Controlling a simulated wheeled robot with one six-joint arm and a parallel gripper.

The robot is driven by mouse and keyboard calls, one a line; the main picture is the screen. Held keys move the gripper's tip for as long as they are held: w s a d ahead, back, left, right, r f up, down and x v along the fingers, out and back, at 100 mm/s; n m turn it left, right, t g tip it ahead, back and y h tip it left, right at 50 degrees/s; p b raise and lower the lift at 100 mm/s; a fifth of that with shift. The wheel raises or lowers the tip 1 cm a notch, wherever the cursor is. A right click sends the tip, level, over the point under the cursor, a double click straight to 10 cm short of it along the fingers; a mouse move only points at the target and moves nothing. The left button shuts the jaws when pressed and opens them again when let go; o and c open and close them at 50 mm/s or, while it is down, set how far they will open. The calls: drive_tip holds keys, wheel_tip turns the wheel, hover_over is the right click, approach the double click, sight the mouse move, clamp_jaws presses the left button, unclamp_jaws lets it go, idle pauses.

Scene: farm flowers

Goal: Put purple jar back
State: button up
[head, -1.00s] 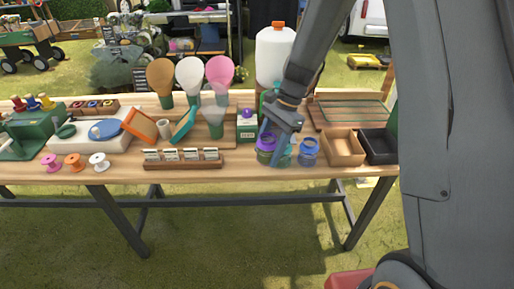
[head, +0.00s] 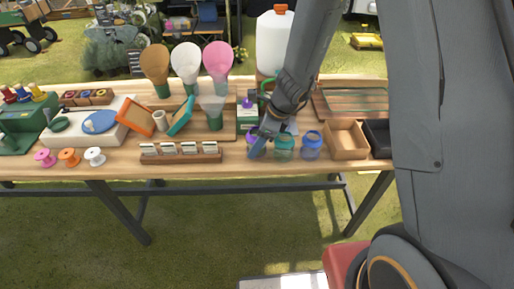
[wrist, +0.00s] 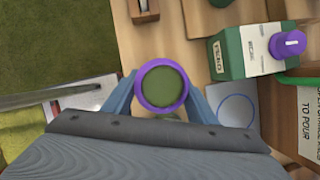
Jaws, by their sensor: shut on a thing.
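The purple jar (head: 256,147) stands out at the left end of a short row near the table's front edge, with a teal jar (head: 284,147) and a blue jar (head: 311,146) to its right. My gripper (head: 263,137) reaches down to it and partly covers it. In the wrist view, my gripper (wrist: 163,97) has one finger on each side of the jar's round purple rim (wrist: 163,66), shut on it. The jar's inside looks dull green from above. Whether its base touches the tabletop is hard to tell.
A green-and-white carton with a purple cap (wrist: 262,50) stands close by, right of the jar in the wrist view. A pale square with a blue ring (wrist: 238,110) lies beside the right finger. A seed-packet rack (head: 180,158) is left; an open wooden box (head: 346,139) is right.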

drive_tip(key=shift+f, duration=1.05)
drive_tip(key=shift+f, duration=0.2)
drive_tip(key=o, duration=1.3)
drive_tip(key=shift+r, duration=0.2)
drive_tip(key=shift+d+r, duration=0.1)
drive_tip(key=shift+r, duration=0.25)
drive_tip(key=v, duration=1.1)
drive_tip(key=s+d+r+n+h, duration=0.2)
drive_tip(key=s+d+n, duration=0.3)
drive_tip(key=n, duration=0.6)
drive_tip(key=s+d+r+n+h, duration=0.2)
drive_tip(key=s+d+n, duration=0.3)
drive_tip(key=s+n, duration=0.3)
drive_tip(key=n, duration=0.3)
drive_tip(key=shift+s+d+r+b, duration=0.2)
drive_tip(key=shift+s+d+b, duration=0.05)
drive_tip(key=shift+b, duration=0.1)
